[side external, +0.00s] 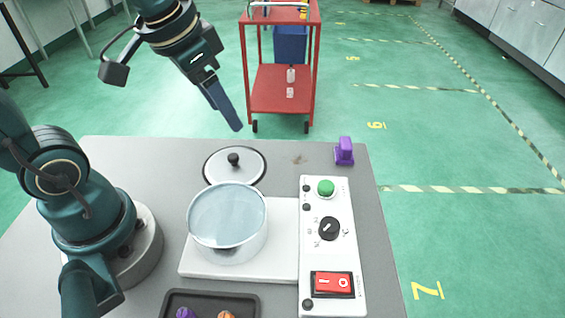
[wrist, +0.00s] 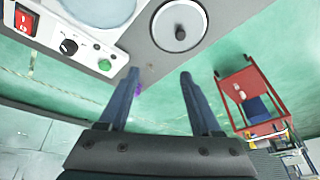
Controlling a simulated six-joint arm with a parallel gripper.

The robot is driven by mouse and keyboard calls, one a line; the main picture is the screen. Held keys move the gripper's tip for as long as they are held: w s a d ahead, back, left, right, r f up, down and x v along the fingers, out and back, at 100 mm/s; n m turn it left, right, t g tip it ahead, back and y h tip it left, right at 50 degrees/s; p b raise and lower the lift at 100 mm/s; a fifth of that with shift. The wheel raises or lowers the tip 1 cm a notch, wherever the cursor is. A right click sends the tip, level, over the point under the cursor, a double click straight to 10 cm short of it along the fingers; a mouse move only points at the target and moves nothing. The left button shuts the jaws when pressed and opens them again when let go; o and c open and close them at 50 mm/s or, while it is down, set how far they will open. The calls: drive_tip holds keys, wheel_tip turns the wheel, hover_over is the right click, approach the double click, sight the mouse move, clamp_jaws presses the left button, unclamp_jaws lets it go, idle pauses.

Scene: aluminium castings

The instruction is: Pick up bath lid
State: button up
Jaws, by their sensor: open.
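The bath lid (side external: 250,165) is a round, pale disc with a dark rim and a black knob. It lies on the grey table behind the bath (side external: 232,248), whose rim hides a little of the lid's near edge in the side view. The lid also shows whole at the top of the wrist view (wrist: 194,17), with its knob facing the camera. My gripper (side external: 237,128) is above the table's far side, over the lid and apart from it. In the wrist view its two fingers (wrist: 159,75) are spread wide with nothing between them.
The bath holds liquid and stands on a white base (side external: 283,235), beside a control panel (side external: 343,247) with a green button, black dial and red switch. A purple object (side external: 344,153) stands at the far right. A dark tray (side external: 210,295) with small pieces is in front. A red cart (side external: 281,90) stands beyond.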

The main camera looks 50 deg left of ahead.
sight(233, 155)
drive_tip(key=w+a+f+g, duration=0.1)
drive_tip(key=f, duration=0.2)
drive_tip(key=w+a+f+g, duration=0.1)
drive_tip(key=a+f, duration=0.1)
drive_tip(key=f, duration=0.1)
drive_tip(key=w+a+f+n+g, duration=0.1)
drive_tip(key=f+g, duration=0.1)
drive_tip(key=f, duration=0.1)
drive_tip(key=shift+w+a, duration=0.4)
drive_tip(key=shift+s+a+f, duration=0.1)
drive_tip(key=shift+s+f, duration=0.05)
drive_tip(key=shift+f, duration=2.6)
clamp_jaws()
